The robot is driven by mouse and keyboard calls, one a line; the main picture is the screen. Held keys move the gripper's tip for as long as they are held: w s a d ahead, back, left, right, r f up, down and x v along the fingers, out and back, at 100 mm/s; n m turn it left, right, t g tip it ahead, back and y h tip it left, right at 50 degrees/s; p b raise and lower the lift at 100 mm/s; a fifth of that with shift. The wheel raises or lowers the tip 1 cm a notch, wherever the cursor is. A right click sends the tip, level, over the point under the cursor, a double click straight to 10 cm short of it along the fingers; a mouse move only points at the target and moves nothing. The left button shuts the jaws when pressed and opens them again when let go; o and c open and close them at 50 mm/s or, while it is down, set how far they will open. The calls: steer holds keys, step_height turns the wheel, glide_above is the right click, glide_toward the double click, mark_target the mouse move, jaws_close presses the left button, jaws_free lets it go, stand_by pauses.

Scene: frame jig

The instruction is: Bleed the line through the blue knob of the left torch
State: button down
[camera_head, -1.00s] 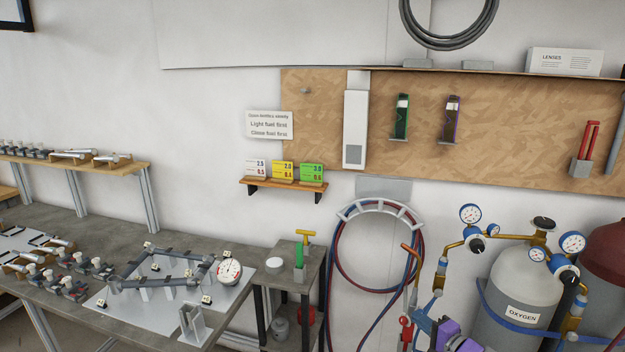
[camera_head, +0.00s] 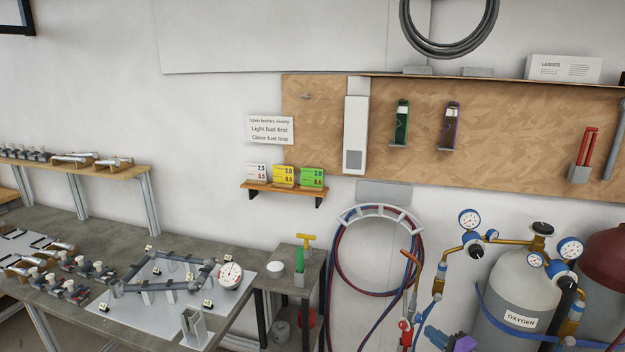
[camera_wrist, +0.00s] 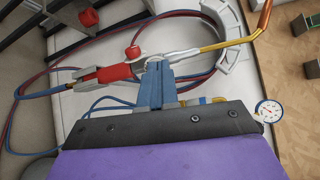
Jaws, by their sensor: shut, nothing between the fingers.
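A torch with a red handle hangs below the hose rack; its red part (camera_head: 405,332) and copper tip (camera_head: 410,257) show in the head view. In the wrist view the torch lies across the picture, with its red handle (camera_wrist: 112,73), a red knob (camera_wrist: 132,52) and a brass tube (camera_wrist: 222,43). I cannot make out a blue knob; my fingers cover part of the torch body. My gripper (camera_wrist: 157,66) is shut and empty, its tips overlapping the torch's middle in the wrist view; contact is unclear. My gripper (camera_head: 432,335) also shows at the bottom of the head view.
Red and blue hoses (camera_head: 338,262) loop from a grey rack (camera_head: 381,212). The grey oxygen cylinder (camera_head: 515,292) with gauges (camera_head: 469,220) stands to the right. A small side table (camera_head: 309,268) and a workbench (camera_head: 235,331) with a frame jig stand to the left.

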mark_target(419, 318)
steer(key=w+m, duration=0.1)
steer(key=m, duration=0.2)
steer(key=w+m+p, duration=0.1)
steer(key=w+m, duration=0.1)
steer(key=m, duration=0.1)
steer(key=w+a+m, duration=0.1)
steer(key=w+m, duration=0.1)
steer(key=m, duration=0.2)
steer(key=shift+t, duration=0.3)
steer(key=shift+w+r, duration=0.1)
stand_by(0.5)
steer(key=shift+y, duration=0.3)
stand_by(0.5)
steer(key=shift+w+d+b, duration=0.2)
steer(key=shift+d+b, duration=0.1)
steer(key=shift+b, duration=0.8)
steer(key=shift+r, duration=0.1)
stand_by(0.4)
